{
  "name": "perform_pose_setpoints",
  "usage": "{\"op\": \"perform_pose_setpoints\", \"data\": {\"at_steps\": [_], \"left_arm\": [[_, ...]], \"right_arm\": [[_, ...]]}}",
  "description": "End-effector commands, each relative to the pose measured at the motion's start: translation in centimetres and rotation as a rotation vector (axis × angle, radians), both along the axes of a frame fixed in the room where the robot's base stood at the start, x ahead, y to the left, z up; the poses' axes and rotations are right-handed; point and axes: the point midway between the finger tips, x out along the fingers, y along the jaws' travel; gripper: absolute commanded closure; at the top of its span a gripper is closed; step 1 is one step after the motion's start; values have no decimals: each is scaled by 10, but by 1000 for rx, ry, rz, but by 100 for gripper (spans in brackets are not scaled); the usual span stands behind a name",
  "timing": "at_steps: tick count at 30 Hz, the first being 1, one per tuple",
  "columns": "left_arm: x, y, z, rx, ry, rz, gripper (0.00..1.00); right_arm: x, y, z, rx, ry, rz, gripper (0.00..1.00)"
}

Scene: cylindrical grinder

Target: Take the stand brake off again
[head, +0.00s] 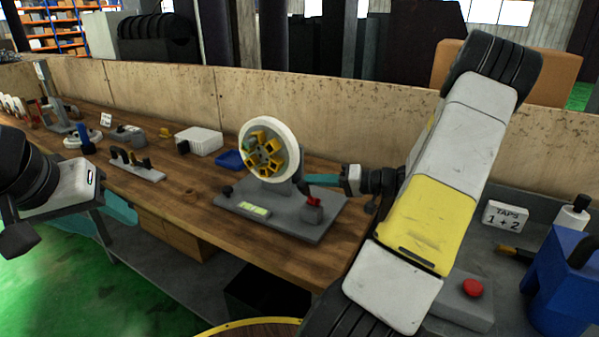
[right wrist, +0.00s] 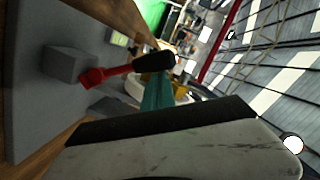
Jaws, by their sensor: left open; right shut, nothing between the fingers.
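The balancing stand (head: 325,222) is a grey plate on the bench carrying a white wheel (head: 246,128) with a yellow hub. The brake is a small red lever (head: 313,202) on a grey block at the stand's front right. In the right wrist view the red lever (right wrist: 104,76) lies slanted, its black grip at the right end, beside the grey block (right wrist: 66,64). My right gripper (head: 322,180) is shut and empty, behind and above the lever, near the wheel. Its teal fingers (right wrist: 157,92) show just below the black grip; contact is unclear. My left gripper (head: 118,210) is open, low before the bench.
A level vial (head: 254,210) lies on the stand's plate. A blue tray (head: 229,160), a white box (head: 199,141) and a rack (head: 137,166) stand to the left. A red button box (head: 462,302) and blue container (head: 562,285) are at the right. A wooden backboard runs behind.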

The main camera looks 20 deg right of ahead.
Motion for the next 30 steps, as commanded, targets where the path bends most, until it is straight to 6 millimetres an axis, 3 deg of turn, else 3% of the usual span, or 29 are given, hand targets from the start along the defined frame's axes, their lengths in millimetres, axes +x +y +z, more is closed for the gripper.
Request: {"op": "perform_pose_setpoints", "data": {"at_steps": [30], "left_arm": [[0, 0, 0, 0, 0, 0, 49]], "right_arm": [[-5, 8, -2, 6, 8, 8, 100]]}}
